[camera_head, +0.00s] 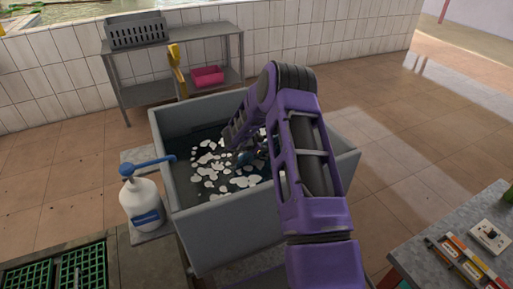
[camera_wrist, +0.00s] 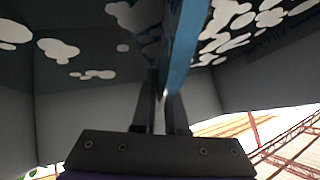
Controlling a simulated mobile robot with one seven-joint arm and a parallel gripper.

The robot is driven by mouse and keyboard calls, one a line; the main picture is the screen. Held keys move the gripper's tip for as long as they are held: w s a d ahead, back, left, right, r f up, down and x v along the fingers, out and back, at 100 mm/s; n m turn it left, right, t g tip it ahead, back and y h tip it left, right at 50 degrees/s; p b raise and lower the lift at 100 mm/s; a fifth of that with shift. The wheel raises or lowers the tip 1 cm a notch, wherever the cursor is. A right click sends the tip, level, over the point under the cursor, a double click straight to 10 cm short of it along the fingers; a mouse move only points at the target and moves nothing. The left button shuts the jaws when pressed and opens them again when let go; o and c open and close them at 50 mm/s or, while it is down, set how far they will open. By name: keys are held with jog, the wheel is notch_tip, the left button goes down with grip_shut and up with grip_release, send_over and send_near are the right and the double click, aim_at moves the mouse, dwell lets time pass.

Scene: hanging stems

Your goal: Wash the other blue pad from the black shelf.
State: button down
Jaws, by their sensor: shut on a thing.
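My gripper (camera_wrist: 163,92) is shut on the blue pad (camera_wrist: 186,52), which stands edge-on between the fingers in the wrist view and runs up past the top edge. In the head view my gripper (camera_head: 258,152) is down inside the grey basin (camera_head: 221,222), low over dark water with white foam patches (camera_head: 243,181). A small bluish bit shows by the fingers there, but my arm hides most of the pad. I cannot tell how deep the pad sits in the water. No clearly black shelf can be made out.
A white pump bottle (camera_head: 142,204) with a blue nozzle stands left of the basin, its spout near the rim. A grey metal rack (camera_head: 124,97) with a pink tub (camera_head: 208,76) stands behind. Green crates (camera_head: 84,268) are lower left; a grey table (camera_head: 477,222) is right.

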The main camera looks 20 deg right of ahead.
jog(key=a+p, duration=0.1)
jog(key=a, duration=0.3)
jog(key=shift+s+p, duration=0.1)
jog(key=shift+p, duration=0.3)
jog(key=d, duration=0.7)
jog(key=shift+p, duration=0.3)
notch_tip(320, 180, up, 38)
jog(key=shift+f, duration=0.25)
dwell(1.8)
dwell(1.0)
